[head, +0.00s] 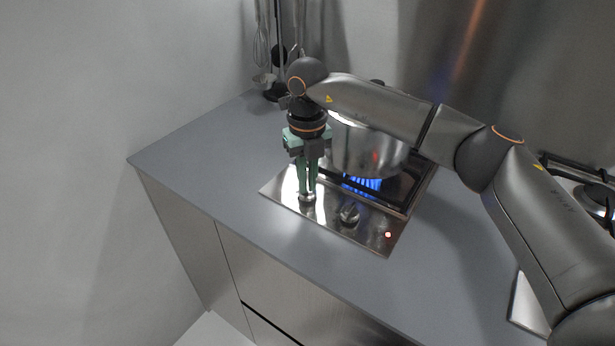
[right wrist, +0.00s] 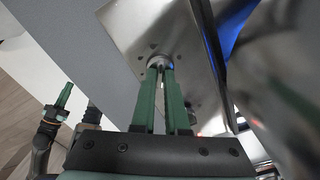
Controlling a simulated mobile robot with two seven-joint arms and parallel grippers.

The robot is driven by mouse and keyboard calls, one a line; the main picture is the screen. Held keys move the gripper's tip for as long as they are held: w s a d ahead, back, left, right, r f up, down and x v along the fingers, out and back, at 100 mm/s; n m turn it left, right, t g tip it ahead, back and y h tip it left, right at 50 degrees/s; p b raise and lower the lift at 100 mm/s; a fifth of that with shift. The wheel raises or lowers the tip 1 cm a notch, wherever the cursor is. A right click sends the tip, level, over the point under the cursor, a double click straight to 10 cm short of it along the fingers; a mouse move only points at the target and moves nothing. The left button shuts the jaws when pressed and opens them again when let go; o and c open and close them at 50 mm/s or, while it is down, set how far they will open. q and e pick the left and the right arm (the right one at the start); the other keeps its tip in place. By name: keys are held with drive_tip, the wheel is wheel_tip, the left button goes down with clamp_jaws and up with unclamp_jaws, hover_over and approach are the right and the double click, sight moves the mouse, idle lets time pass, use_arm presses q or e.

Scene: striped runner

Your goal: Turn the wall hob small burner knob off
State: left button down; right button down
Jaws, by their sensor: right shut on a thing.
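The hob (head: 284,187) is a steel plate set in the grey counter, with two knobs along its front strip. My right gripper (head: 307,193) points down and is shut on the left knob (head: 307,198); the fingers hide most of it. In the right wrist view the green fingertips (right wrist: 160,70) close around this round metal knob (right wrist: 158,61). The right knob (head: 349,212) stands free beside it. Which knob serves the small burner cannot be told. My left gripper (right wrist: 64,96) shows small at the left of the right wrist view; its opening is unclear.
A large steel pot (head: 365,150) stands on the hob over blue flames (head: 362,184). A red light (head: 388,235) glows at the plate's right front corner. Utensils (head: 275,55) hang at the back wall. Another burner (head: 597,195) is at far right. The left counter is clear.

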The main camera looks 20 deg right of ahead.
drive_tip(key=shift+m, duration=0.9)
drive_tip(key=m+p, duration=0.1)
drive_tip(key=m, duration=0.3)
drive_tip(key=shift+m, duration=0.3)
drive_tip(key=m, duration=0.5)
drive_tip(key=shift+w+p, duration=0.1)
drive_tip(key=shift+p, duration=0.25)
drive_tip(key=c, duration=0.9)
unclamp_jaws()
drive_tip(key=shift+r, duration=0.1)
wheel_tip(320, 180, up, 12)
drive_tip(key=shift+r, duration=0.2)
